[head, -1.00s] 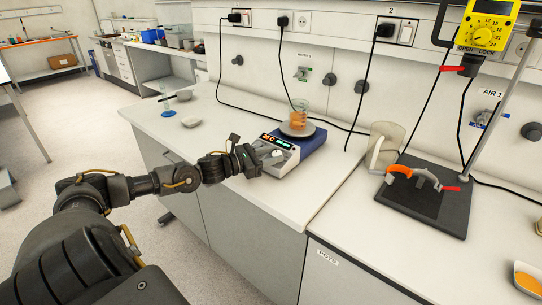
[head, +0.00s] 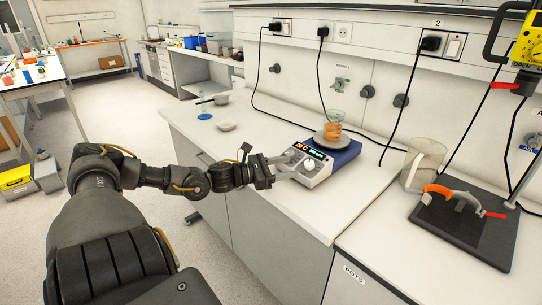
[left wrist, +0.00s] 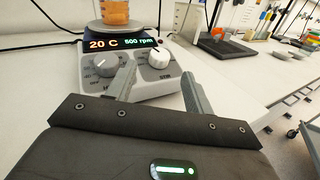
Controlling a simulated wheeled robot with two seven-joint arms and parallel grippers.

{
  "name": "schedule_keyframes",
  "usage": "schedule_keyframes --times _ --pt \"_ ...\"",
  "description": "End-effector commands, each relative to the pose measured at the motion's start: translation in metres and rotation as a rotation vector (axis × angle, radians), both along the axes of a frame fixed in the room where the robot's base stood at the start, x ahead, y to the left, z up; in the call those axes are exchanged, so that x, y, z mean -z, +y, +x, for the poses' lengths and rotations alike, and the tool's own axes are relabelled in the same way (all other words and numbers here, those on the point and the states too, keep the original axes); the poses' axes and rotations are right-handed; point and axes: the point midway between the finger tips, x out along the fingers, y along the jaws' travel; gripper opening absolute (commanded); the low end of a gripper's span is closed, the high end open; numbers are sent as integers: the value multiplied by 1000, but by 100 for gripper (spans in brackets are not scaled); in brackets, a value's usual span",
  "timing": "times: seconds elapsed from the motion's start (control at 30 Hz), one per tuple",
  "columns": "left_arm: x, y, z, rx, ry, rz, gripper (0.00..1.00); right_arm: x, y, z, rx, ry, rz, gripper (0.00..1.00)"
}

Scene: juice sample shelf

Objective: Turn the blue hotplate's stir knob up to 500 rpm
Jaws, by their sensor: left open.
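The blue hotplate (head: 336,154) stands on the bench with a grey front panel. Its lit display reads 20 C and 500 rpm (left wrist: 138,42) in the left wrist view. The right-hand white knob (left wrist: 158,58), under the rpm reading, is the stir knob; another knob (left wrist: 105,65) sits to its left. My left gripper (head: 290,161) is in front of the panel, open and empty. Its fingertips (left wrist: 158,72) lie to either side of the stir knob in the picture, seemingly short of it. A beaker of orange liquid (head: 331,126) stands on the round top plate. My right gripper is not in view.
A pitcher (head: 424,162) and a black stand base (head: 466,230) with an orange-and-grey clamp are to the right. A small white dish (head: 226,126) lies to the left. Black cables hang along the wall behind. The bench in front of the hotplate is clear.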

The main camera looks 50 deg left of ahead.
Motion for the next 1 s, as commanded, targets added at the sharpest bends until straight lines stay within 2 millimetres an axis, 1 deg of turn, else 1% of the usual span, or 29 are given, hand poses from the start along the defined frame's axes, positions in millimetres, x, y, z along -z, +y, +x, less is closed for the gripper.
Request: schedule_keyframes --times 0.03,0.17,0.3,0.43,0.6,1.0 --pt "0 2 -6 1 8 5 52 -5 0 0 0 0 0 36" --pt "-1 6 -18 4 6 3 52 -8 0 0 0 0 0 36" --pt "-3 13 -31 2 6 2 52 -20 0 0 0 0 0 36" --pt "-3 16 -39 3 3 1 52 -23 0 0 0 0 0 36" --pt "-3 18 -42 3 0 0 52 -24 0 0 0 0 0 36" --pt "-2 18 -42 2 -1 1 52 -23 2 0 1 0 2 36"
